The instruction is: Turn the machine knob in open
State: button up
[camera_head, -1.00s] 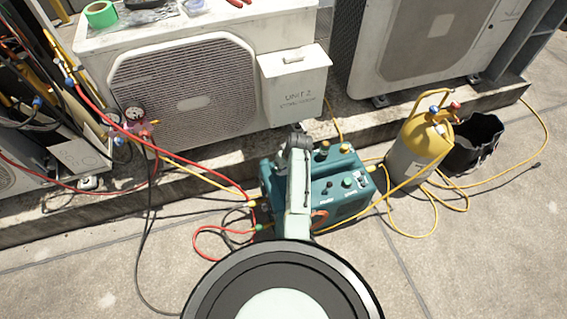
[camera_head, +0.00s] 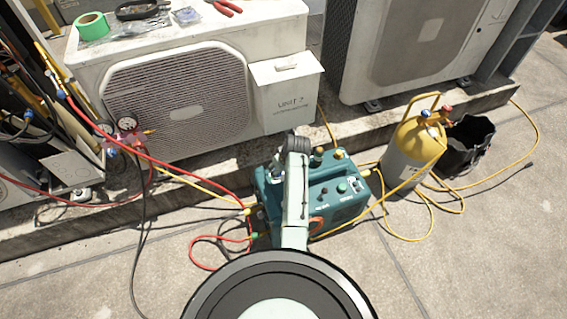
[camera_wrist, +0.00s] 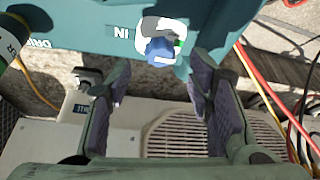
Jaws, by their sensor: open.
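The teal machine (camera_head: 340,198) stands on the concrete in front of the condensers. In the wrist view its teal side (camera_wrist: 85,28) fills the top, with an upside-down "IN" label. A blue knob (camera_wrist: 161,51) sits beside that label against a white patch. My gripper (camera_wrist: 160,88) is open, its two purple-padded fingers apart to the left and right. The knob shows beyond and between the fingertips, and nothing is held. Contact with the knob cannot be told. In the head view my arm covers part of the machine and hides the knob and fingers.
Red and yellow hoses run from the gauges (camera_head: 118,130) to the machine. A condenser (camera_head: 180,100) with a white box (camera_head: 287,95) is close behind. Front concrete is fairly clear.

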jog(key=v, duration=0.7)
jog(key=shift+r, duration=0.35)
jog(key=shift+s+d, duration=0.1)
